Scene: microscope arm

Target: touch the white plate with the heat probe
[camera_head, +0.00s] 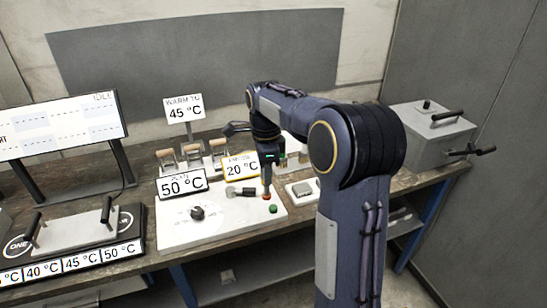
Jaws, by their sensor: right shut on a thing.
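My right gripper (268,160) points down over the right part of a white panel (235,222) on the bench. It is shut on a slim orange-red thing (267,181), perhaps the heat probe, whose lower end is at or just above the panel; I cannot tell if it touches. The panel carries a dark knob (197,212), a green button (273,209) and a small grey and dark piece (240,191). A small whitish plate-like block (302,190) lies right of the gripper. Which of these is the white plate is unclear. My left gripper is not in view.
Signs reading 50 °C (182,184), 20 °C (241,167) and 45 °C (184,108) stand around the panel. Several wooden-handled items (190,152) are behind it. A grey box with handles (430,132) is at the right, a display (62,127) and handled press (75,231) at the left.

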